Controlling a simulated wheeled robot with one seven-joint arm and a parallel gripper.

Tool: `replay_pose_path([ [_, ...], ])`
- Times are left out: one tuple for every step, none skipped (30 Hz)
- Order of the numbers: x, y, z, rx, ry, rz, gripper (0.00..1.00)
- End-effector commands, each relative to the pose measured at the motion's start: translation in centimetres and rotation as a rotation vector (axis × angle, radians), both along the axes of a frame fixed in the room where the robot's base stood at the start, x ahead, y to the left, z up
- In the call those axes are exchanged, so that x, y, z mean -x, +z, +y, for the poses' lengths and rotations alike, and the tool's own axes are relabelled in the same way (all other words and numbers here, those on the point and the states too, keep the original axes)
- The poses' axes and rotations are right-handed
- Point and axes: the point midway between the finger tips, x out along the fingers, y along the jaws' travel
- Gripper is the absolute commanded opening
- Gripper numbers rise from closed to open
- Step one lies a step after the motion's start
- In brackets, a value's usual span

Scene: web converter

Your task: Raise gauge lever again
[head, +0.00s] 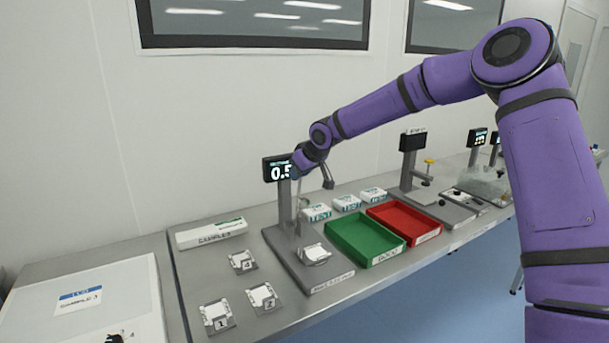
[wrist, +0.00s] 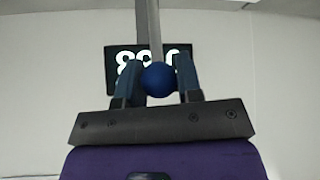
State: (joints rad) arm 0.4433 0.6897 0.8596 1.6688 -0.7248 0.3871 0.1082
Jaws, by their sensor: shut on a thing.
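A white-and-clear sample (head: 315,252) lies on the gauge base. In the wrist view the blue ball knob (wrist: 158,80) of the gauge lever (wrist: 148,25) sits between the two fingers of my gripper (wrist: 158,68), which is shut on it. The display also shows behind the knob (wrist: 115,80), its digits partly hidden. In the head view my gripper (head: 299,171) is beside the display, hiding the knob.
A green tray (head: 343,256) and a red tray (head: 425,238) stand right of the gauge. Small white boxes (head: 346,203) lie behind them. Labelled samples (head: 262,297) and a long white box (head: 212,233) lie to the left. Another instrument (head: 412,160) stands farther right.

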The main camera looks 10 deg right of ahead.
Motion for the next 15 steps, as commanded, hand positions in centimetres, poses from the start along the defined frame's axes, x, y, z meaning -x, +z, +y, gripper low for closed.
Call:
replay_pose_path([
  [-0.4,-0.2,0.0,0.005,-0.004,0.018,0.00],
  [-0.6,-0.1,0.1,0.008,-0.004,0.028,0.00],
  [-0.8,-0.1,0.3,0.014,-0.003,0.040,0.00],
  [-1.0,0.0,0.4,0.016,-0.004,0.050,0.00],
  [-1.1,0.0,0.5,0.019,-0.005,0.059,0.00],
  [-1.4,0.0,0.6,0.024,-0.003,0.072,0.00],
  [-1.5,0.0,0.7,0.027,-0.003,0.081,0.00],
  [-1.7,0.0,0.8,0.029,-0.004,0.089,0.00],
  [-1.9,0.1,0.9,0.034,-0.004,0.100,0.00],
  [-2.0,0.1,1.0,0.035,-0.004,0.106,0.00],
  [-2.1,0.1,1.1,0.038,-0.003,0.114,0.00],
  [-2.3,0.1,1.2,0.040,-0.003,0.121,0.00],
  [-2.4,0.1,1.2,0.042,-0.004,0.127,0.00],
  [-2.5,0.0,1.2,0.044,-0.004,0.133,0.00],
  [-2.6,0.0,1.3,0.045,-0.004,0.138,0.00],
])
